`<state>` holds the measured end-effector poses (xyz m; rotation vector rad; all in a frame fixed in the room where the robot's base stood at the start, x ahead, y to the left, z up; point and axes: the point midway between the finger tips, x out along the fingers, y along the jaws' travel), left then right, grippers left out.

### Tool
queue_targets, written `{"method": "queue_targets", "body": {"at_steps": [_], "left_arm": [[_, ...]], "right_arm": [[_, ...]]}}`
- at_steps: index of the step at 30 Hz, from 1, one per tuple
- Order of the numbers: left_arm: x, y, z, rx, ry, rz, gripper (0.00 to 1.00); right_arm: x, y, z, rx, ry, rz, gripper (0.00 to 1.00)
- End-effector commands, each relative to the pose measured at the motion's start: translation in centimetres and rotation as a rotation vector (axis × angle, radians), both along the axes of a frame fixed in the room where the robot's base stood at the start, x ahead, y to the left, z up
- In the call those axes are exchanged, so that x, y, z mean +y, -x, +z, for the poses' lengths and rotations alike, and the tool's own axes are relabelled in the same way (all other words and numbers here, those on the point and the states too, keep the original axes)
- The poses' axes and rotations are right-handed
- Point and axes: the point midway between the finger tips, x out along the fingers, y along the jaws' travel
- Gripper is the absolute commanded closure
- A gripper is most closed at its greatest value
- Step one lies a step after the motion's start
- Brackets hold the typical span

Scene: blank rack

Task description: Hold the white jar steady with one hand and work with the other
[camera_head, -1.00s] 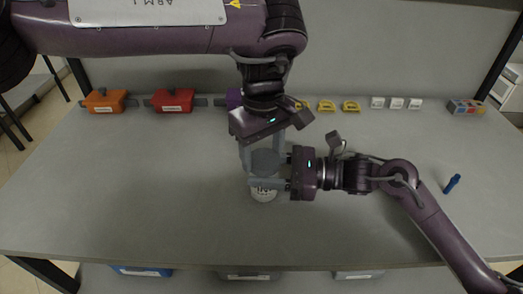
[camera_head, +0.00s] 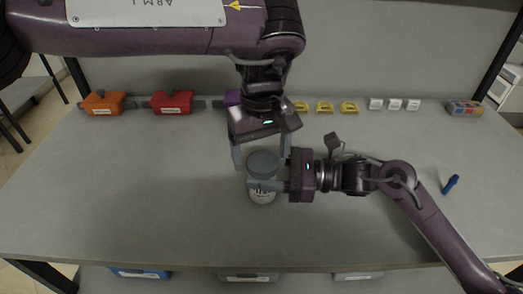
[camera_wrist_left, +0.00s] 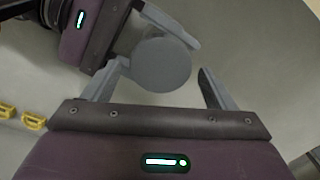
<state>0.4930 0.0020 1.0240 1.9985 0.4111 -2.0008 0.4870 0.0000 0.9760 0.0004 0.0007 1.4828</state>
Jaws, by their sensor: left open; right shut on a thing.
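The white jar (camera_head: 263,196) with dark print and a grey lid (camera_head: 263,163) stands upright on the table, left of my right gripper. My right gripper (camera_head: 262,184) is shut on the jar from the right side. My left gripper (camera_head: 262,154) points down from above and behind the jar. Its fingers are open, apart on either side of the lid and clear of it. In the left wrist view the round grey lid (camera_wrist_left: 161,65) lies beyond the open fingertips of my left gripper (camera_wrist_left: 165,80), and the right gripper's fingers flank it.
An orange box (camera_head: 104,103), a red box (camera_head: 172,102), a partly hidden purple one (camera_head: 232,97), yellow pieces (camera_head: 324,107), white blocks (camera_head: 394,104) and a multicoloured box (camera_head: 464,107) line the back. A blue object (camera_head: 450,184) lies at right. The front left table (camera_head: 130,200) is clear.

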Motion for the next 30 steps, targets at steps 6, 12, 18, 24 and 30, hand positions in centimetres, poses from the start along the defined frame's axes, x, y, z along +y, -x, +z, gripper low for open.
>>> {"method": "queue_targets", "body": {"at_steps": [6, 12, 18, 24, 30], "left_arm": [[-0.1, -0.1, 2.9, -0.006, -0.001, 0.0, 0.21], [0.0, 0.0, 4.3, -0.002, -0.001, 0.0, 0.21], [0.0, 0.0, 4.3, -0.001, 0.001, 0.0, 0.21], [0.0, 0.0, 4.4, -0.001, 0.0, 0.051, 0.25], [-0.1, 0.0, 4.7, -0.002, 0.001, 0.35, 0.25]], "right_arm": [[0.0, 0.0, 0.0, 0.0, 0.0, -0.001, 1.0], [0.0, 0.0, 0.0, 0.0, 0.0, -0.001, 1.0], [0.0, 0.0, 0.0, -0.001, 0.0, -0.001, 1.0], [0.0, 0.0, 0.0, -0.001, 0.0, -0.001, 1.0], [0.0, 0.0, 0.0, -0.001, -0.001, -0.001, 1.0]]}}
